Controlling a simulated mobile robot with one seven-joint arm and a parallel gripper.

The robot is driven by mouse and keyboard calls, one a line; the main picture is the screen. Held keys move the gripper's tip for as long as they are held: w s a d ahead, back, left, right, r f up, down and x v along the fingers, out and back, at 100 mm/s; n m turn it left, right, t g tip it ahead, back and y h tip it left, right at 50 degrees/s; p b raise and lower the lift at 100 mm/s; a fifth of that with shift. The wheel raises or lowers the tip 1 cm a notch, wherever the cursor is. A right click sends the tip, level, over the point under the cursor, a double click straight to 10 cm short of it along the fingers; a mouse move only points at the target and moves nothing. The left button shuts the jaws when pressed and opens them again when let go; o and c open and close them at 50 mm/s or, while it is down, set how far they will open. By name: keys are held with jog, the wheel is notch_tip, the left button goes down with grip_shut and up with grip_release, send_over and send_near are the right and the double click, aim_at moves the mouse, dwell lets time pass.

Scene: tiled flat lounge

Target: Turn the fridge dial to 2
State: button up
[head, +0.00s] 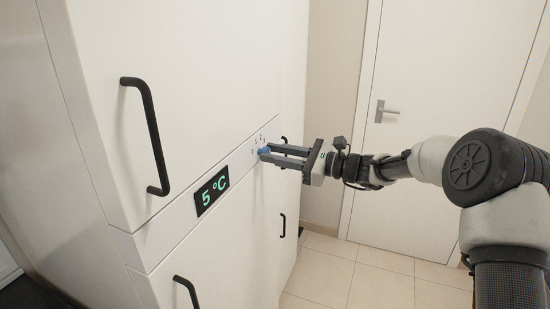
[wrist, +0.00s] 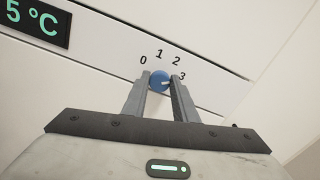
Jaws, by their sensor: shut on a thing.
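The fridge dial is a small round blue knob (wrist: 159,79) on the white strip between the fridge doors. The figures 0, 1, 2 and 3 run in an arc around it. In the wrist view a pale mark on the dial seems to point right, towards the 3. My gripper (wrist: 160,86) is shut on the dial, one finger on each side. In the head view my gripper (head: 266,155) reaches the dial from the right; only a bit of blue dial (head: 264,150) shows there.
A black display (head: 212,191) left of the dial reads 5 °C. A black handle (head: 150,135) stands out from the upper fridge door, and another handle (head: 187,291) from the lower one. A white room door (head: 405,150) is behind my arm. The tiled floor (head: 350,280) shows clear.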

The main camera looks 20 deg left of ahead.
jog(key=n+b, duration=0.7)
jog(key=b, duration=0.1)
jog(key=shift+s+f+b, duration=0.1)
jog(key=shift+f+b, duration=0.05)
jog(key=shift+b, duration=0.25)
jog(key=shift+n, duration=0.4)
jog(key=o, duration=1)
jog(key=shift+o, duration=0.2)
jog(key=s+d, duration=0.1)
jog(key=d, duration=1.6)
jog(key=shift+s+d+p, duration=0.2)
jog(key=shift+p, duration=0.1)
